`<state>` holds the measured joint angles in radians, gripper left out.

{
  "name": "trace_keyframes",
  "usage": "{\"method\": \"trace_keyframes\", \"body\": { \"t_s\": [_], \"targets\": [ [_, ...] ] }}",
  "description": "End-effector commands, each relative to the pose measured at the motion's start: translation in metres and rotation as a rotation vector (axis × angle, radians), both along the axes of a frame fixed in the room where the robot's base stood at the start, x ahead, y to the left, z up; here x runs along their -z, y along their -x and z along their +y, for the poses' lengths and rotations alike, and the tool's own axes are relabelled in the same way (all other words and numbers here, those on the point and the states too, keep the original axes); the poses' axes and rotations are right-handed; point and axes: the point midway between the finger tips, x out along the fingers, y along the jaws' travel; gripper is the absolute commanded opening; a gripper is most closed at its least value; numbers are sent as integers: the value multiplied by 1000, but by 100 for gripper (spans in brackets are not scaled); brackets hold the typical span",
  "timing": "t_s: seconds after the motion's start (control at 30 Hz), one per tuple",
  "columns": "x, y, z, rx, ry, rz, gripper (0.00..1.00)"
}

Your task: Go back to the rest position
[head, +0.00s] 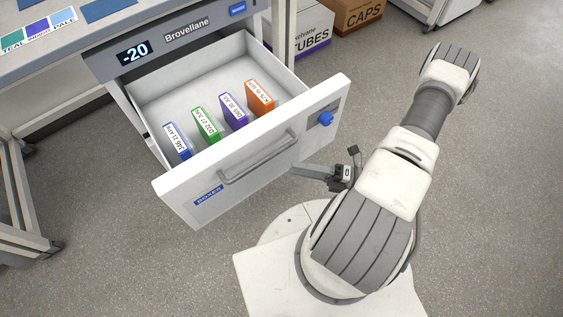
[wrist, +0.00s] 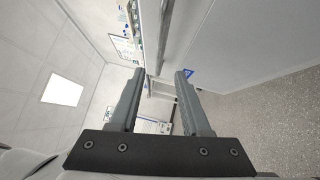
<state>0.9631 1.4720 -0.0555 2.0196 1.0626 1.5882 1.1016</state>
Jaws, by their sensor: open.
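My gripper (wrist: 160,76) is open in the wrist view, with nothing between its two fingers. In the head view only part of my gripper (head: 312,171) shows, low in front of the drawer's right part and partly hidden by my arm. The white drawer (head: 250,160) stands pulled out, with a grey bar handle (head: 258,157) on its front. I cannot tell whether the gripper touches the drawer front.
Blue (head: 177,142), green (head: 206,126), purple (head: 233,111) and orange (head: 259,97) boxes stand in the drawer. A blue knob (head: 326,119) sits on its front. Cartons marked TUBES (head: 312,42) and CAPS (head: 358,15) are behind. The floor (head: 500,190) at right is clear.

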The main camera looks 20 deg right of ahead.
Motion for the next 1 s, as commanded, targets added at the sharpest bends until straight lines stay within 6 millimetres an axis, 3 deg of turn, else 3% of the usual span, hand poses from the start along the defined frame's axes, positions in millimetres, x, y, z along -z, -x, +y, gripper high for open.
{"method": "trace_keyframes", "body": {
  "t_s": [0.2, 0.77, 1.0],
  "targets": [
    [2, 8, -14, 0, 0, 0, 47],
    [2, 8, -15, -1, 1, -2, 47],
    [-19, 1, -19, -103, 128, -103, 47]
  ]
}}
